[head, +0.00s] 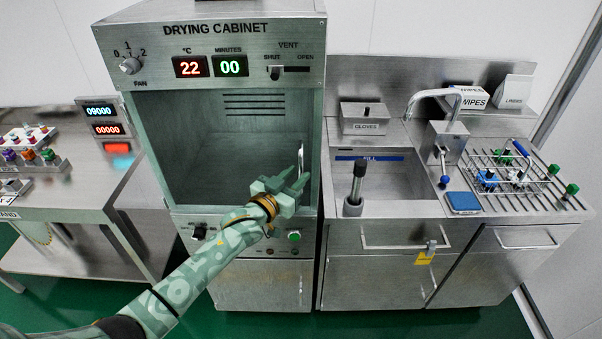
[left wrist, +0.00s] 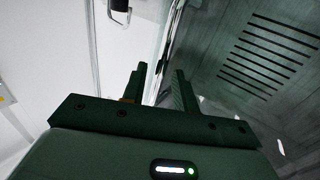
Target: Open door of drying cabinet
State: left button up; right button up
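The drying cabinet (head: 222,60) stands in the middle of the head view, with a dark interior and back slots showing. Its front appears to be clear glass, and I see no gap at its edge. A slim upright metal handle (head: 301,158) sits near the right edge of the front. My left gripper (head: 295,182) is at the lower part of this handle. In the left wrist view, the two fingers (left wrist: 160,85) stand apart with a gap between them. I cannot tell if the handle lies between them. The cabinet's slots (left wrist: 265,55) show at right there. My right gripper is not in view.
Right of the cabinet is a sink unit (head: 395,208) with a tap (head: 432,95) and a glove box (head: 364,117). A wire rack (head: 510,172) stands further right. A steel bench (head: 75,190) stands at left. Green floor shows in front.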

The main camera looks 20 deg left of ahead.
pick_arm(q)
jog(key=shift+x, duration=1.35)
jog(key=shift+s, duration=0.1)
grip_shut()
